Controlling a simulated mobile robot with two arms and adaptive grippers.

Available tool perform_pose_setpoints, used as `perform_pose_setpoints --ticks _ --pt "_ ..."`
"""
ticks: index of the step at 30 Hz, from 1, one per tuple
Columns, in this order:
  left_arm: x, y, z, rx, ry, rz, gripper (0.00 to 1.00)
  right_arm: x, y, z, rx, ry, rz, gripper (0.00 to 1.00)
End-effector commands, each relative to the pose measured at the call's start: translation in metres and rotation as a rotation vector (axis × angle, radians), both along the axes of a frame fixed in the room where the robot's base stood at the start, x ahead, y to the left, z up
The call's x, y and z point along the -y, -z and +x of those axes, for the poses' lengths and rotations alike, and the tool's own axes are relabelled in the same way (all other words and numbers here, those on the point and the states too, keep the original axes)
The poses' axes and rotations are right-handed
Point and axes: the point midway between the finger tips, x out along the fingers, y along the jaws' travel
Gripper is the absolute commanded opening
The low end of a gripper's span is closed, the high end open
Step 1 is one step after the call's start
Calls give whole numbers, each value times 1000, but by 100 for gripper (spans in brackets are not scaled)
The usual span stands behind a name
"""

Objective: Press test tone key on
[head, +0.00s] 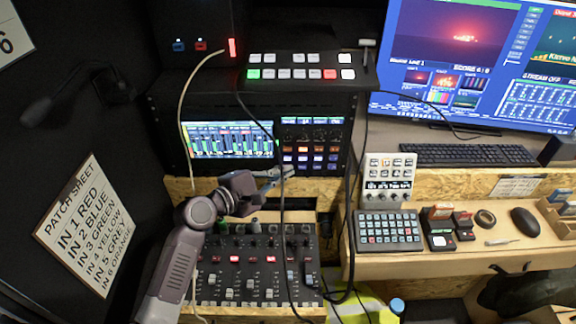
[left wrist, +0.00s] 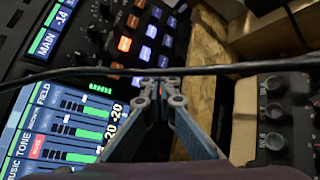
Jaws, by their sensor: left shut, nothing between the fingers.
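The rack unit has a bright level-meter screen (head: 228,140) and, to its right, a key panel (head: 312,145) with rows of orange, white and blue lit keys. I cannot read which one is the test tone key. The key panel also shows in the left wrist view (left wrist: 128,42), beside the meter screen (left wrist: 68,128), where a "TONE" label is legible. My left gripper (head: 288,171) is shut and empty, just below and in front of the key panel. In the left wrist view its fingertips (left wrist: 163,84) meet below the lit keys; whether they touch anything is unclear.
A black cable (left wrist: 215,70) crosses right by my fingertips, and cables hang in front of the rack. A fader mixer (head: 250,265) lies below my gripper. A switcher (head: 300,66) sits on top. A desk with a keypad (head: 388,231) and keyboard (head: 468,155) is at right.

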Motion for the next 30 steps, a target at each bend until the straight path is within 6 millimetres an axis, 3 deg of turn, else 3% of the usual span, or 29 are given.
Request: perform_pose_setpoints --ticks 11,24,30 --pt "0 -1 -6 -2 1 0 0 0 -6 0 0 0 0 40" --pt "0 -1 -50 -2 1 0 0 -2 -33 1 1 0 2 40" --pt "0 -1 -61 -1 0 0 0 -4 -37 1 1 1 4 40"
